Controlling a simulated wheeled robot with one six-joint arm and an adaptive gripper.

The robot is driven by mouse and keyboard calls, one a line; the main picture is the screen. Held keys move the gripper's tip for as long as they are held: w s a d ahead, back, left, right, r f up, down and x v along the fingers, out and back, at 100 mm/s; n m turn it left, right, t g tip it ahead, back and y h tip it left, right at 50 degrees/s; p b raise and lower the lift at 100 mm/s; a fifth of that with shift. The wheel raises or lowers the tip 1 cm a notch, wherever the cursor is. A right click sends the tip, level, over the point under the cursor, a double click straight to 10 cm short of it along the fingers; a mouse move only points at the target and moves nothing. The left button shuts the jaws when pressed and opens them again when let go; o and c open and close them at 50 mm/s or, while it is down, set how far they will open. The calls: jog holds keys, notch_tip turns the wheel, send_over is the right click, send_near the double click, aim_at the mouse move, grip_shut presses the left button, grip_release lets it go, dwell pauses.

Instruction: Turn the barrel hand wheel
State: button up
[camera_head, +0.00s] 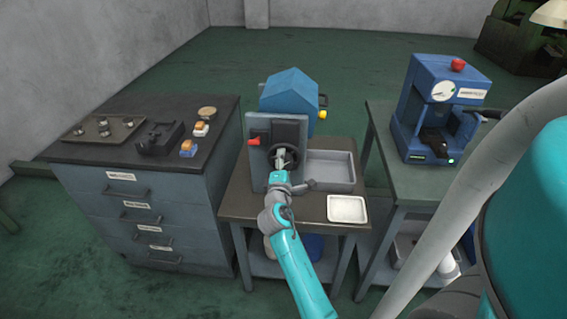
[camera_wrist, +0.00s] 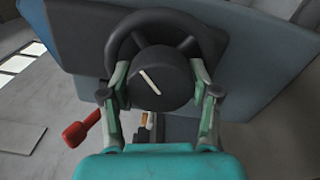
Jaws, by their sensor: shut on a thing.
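The barrel hand wheel is black and spoked, on the front panel of a blue machine (camera_head: 290,92). In the wrist view its rim (camera_wrist: 123,42) shows behind a thick round black hub (camera_wrist: 165,90) with a white slanting line, tilted toward the upper left. My gripper (camera_head: 282,158) reaches the wheel from the front. In the wrist view, my gripper's two fingers (camera_wrist: 160,82) lie on the left and right sides of the hub and are shut on it. In the head view my gripper partly covers the wheel.
A red lever (camera_wrist: 80,132) sticks out at the wheel's left. A grey bin (camera_head: 330,172) and a white tray (camera_head: 347,209) stand right of the wheel on the bench. A drawer cabinet (camera_head: 150,200) stands left; a blue press (camera_head: 437,100) stands right.

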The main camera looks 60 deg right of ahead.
jog(key=m, duration=0.4)
jog(key=shift+m, duration=0.4)
jog(key=m, duration=0.3)
jog(key=shift+m, duration=0.4)
jog(key=m, duration=1.2)
jog(key=shift+m+g, duration=0.4)
jog(key=m, duration=0.4)
jog(key=shift+m, duration=0.3)
